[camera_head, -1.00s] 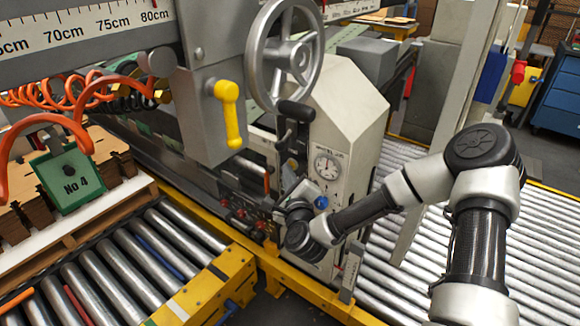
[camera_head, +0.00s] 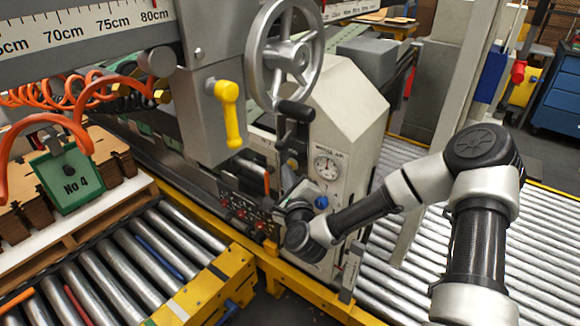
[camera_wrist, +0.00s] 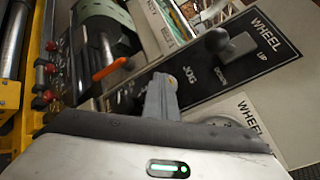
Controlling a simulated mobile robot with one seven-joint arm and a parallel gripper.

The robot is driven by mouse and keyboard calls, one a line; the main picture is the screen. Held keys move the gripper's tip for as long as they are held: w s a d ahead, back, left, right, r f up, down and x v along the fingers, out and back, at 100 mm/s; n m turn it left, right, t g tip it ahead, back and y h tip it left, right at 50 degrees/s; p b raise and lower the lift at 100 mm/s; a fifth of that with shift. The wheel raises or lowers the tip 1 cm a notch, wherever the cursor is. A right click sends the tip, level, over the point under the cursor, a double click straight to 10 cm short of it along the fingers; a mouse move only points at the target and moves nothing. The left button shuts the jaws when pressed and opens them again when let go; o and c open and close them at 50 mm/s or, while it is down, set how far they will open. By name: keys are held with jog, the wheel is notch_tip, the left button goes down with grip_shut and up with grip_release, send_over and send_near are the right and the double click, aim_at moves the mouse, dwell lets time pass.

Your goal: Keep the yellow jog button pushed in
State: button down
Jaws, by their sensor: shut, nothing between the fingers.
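The yellow jog button (camera_wrist: 172,81) shows only as a small yellow patch beside the JOG lettering on the dark panel (camera_wrist: 205,95) in the wrist view. My gripper (camera_wrist: 161,88) is shut and empty, its grey fingertips right at the button and covering most of it. I cannot tell whether they touch it or how far in it is. In the head view my wrist is low in front of the machine's white housing (camera_head: 345,110); the fingertips and the button are not clear there.
An orange lever (camera_wrist: 110,69) and several red knobs (camera_wrist: 50,70) lie to the left. A large handwheel (camera_head: 285,55) and a yellow handle (camera_head: 230,112) stand above. Roller conveyors flank the machine.

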jog(key=shift+s+a, duration=0.55)
jog(key=shift+s, duration=0.15)
jog(key=shift+s+a+f+b, duration=0.1)
jog(key=shift+s+a+b, duration=0.1)
jog(key=shift+s+a, duration=0.7)
jog(key=shift+s+a+b, duration=0.2)
jog(key=shift+s+a, duration=0.45)
jog(key=shift+s, duration=0.45)
